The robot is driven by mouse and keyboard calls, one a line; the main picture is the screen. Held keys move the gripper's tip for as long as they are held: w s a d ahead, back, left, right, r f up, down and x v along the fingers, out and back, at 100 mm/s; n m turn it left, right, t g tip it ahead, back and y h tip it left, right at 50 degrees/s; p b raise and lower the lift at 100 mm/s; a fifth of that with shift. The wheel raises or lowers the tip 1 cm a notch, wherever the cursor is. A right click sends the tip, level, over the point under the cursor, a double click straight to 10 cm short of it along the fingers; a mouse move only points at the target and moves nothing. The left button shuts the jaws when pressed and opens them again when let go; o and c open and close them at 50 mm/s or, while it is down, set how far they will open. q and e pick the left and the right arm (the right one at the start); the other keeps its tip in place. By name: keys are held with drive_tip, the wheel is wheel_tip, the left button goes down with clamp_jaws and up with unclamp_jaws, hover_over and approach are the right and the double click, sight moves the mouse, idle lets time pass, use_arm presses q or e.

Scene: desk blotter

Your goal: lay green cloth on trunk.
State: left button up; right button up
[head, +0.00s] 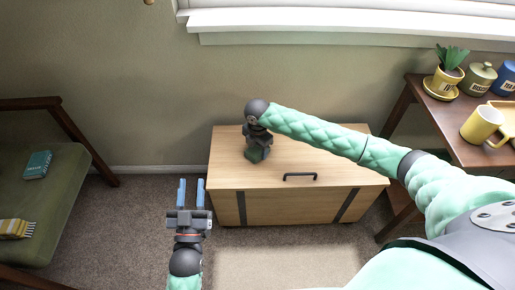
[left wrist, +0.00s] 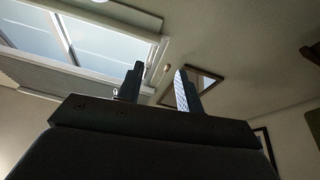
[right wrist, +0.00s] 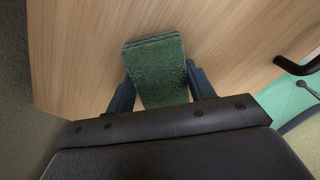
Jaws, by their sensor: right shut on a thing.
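The green cloth (right wrist: 158,68) is a folded, dark green stack held between the fingers of my right gripper (right wrist: 160,88) in the right wrist view. In the head view the cloth (head: 257,155) is just below my right gripper (head: 258,146), over the left part of the trunk's lid. The trunk (head: 292,178) is light wood with dark straps and a black handle. I cannot tell whether the cloth touches the lid. My left gripper (head: 190,190) is open and empty, in front of the trunk's left side; its spread fingers also show in the left wrist view (left wrist: 162,88).
A side table (head: 445,122) at the right holds a potted plant (head: 448,74), canisters and a yellow mug (head: 481,125). A green-cushioned seat (head: 60,185) with a teal book (head: 38,164) is at the left.

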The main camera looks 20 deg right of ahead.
sight(258, 149)
drive_tip(key=o, duration=1)
drive_tip(key=shift+r, duration=0.7)
wheel_tip(258, 149, up, 4)
drive_tip(key=shift+p, duration=0.45)
use_arm(q)
drive_tip(key=s+f+g+y, duration=0.1)
drive_tip(key=s+f+g, duration=0.1)
drive_tip(key=f, duration=0.8)
drive_tip(key=s+f+g+y+p, duration=0.1)
drive_tip(key=f+g, duration=0.4)
drive_tip(key=f, duration=0.6)
drive_tip(key=shift+s+d, duration=0.25)
drive_tip(key=shift+s, duration=0.1)
use_arm(e)
drive_tip(key=shift+r, duration=3.45)
use_arm(q)
drive_tip(key=shift+f, duration=0.1)
